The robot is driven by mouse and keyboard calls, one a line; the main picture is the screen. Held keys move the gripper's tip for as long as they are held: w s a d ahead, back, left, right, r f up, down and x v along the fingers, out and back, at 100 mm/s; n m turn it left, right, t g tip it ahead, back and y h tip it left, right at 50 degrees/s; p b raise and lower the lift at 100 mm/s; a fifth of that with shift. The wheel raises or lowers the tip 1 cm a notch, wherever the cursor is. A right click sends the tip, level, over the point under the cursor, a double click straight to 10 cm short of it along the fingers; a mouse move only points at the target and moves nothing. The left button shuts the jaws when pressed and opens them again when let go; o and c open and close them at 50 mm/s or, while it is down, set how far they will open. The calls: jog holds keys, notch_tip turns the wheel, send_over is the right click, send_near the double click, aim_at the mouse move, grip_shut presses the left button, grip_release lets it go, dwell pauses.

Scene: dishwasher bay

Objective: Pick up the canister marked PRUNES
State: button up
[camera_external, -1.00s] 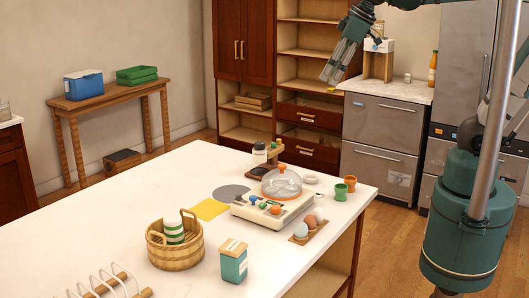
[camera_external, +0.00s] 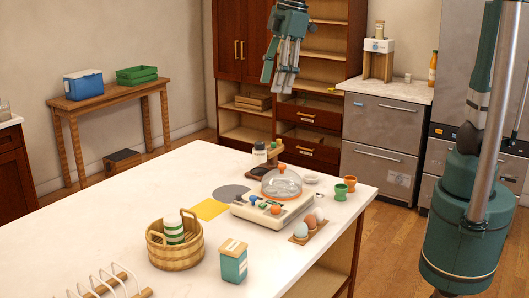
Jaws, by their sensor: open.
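No label reading PRUNES is legible at this size. A teal canister with a wooden lid (camera_external: 233,264) stands upright near the front of the white island. A green-and-white striped canister (camera_external: 174,230) stands in a round wicker basket (camera_external: 176,256) to its left. A small jar with a dark lid (camera_external: 259,153) stands at the island's far side. A light canister (camera_external: 379,30) sits on a white-topped stand on the back counter. My gripper (camera_external: 279,84) is open and empty, fingers downward, high above the island's far side and apart from all of these.
A cream appliance with a clear dome (camera_external: 282,184) stands mid-island. Egg holder (camera_external: 307,232), green cup (camera_external: 341,192) and orange-topped cup (camera_external: 350,183) are to its right. A wire rack (camera_external: 105,284) is at front left. The island's left part is mostly clear.

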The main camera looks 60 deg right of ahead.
jog(key=s+a+f+n+g, duration=0.1)
jog(key=a+n, duration=0.1)
jog(key=a, duration=0.6)
jog(key=s+a+f+n, duration=0.1)
jog(key=a+f+n, duration=0.1)
jog(key=a, duration=0.6)
jog(key=n+g+h+b, duration=0.1)
jog(key=n, duration=0.2)
send_over(233, 246)
notch_tip(233, 246, down, 4)
jog(key=r, duration=0.1)
notch_tip(233, 246, down, 29)
jog(key=shift+d+r, duration=0.1)
jog(key=shift+f, duration=0.4)
jog(key=shift+f, duration=1.3)
jog(key=shift+f, duration=0.15)
jog(key=shift+w+f, duration=0.1)
jog(key=shift+f, duration=2.35)
